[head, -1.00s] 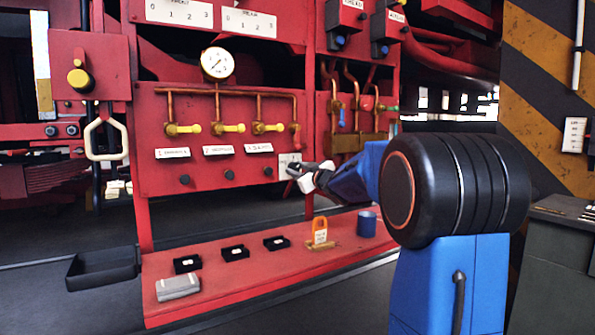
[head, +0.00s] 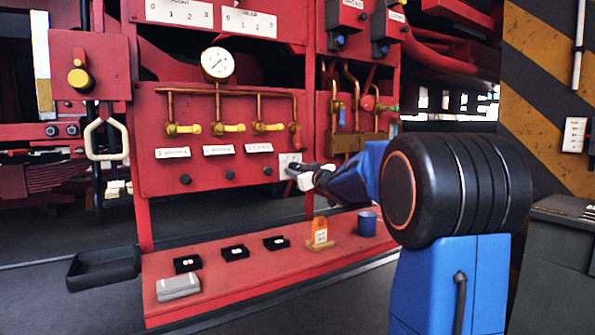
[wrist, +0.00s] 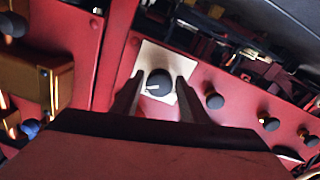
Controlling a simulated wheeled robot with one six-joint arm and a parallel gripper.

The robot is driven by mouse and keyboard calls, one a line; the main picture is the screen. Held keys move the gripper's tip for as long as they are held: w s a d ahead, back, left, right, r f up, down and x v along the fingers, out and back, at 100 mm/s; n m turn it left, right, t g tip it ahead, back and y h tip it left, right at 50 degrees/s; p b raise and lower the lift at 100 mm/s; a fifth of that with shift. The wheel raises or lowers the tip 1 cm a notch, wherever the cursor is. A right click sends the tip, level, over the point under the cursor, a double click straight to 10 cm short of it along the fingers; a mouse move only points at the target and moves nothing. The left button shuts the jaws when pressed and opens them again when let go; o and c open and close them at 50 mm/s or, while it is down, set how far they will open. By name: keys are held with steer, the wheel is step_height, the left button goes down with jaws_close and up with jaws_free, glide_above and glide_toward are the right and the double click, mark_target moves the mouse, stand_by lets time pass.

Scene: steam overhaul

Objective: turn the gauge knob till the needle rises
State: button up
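The gauge knob (wrist: 158,82) is a round black knob with a white pointer line, on a pale square plate (wrist: 148,58) in the wrist view. In the head view, the plate (head: 290,159) shows at the lower right of the red panel, with the knob hidden by my gripper. My gripper (wrist: 158,84) is open, with one dark finger on each side of the knob. I cannot tell whether the fingers touch it. The round white gauge (head: 217,62) stands above the copper pipes; its thin dark needle is too small to read exactly.
Yellow-handled valves (head: 228,128) and small dark knobs (head: 230,175) line the panel to the left. Below, a red shelf (head: 215,283) holds small black trays, an orange tag (head: 320,228) and a blue cup (head: 367,223). Copper pipes (head: 337,105) stand at the right.

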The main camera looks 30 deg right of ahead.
steer(key=shift+o, duration=0.5)
steer(key=shift+s+r, duration=0.1)
steer(key=shift+s, duration=0.1)
steer(key=s, duration=1.7)
steer(key=shift+f, duration=0.4)
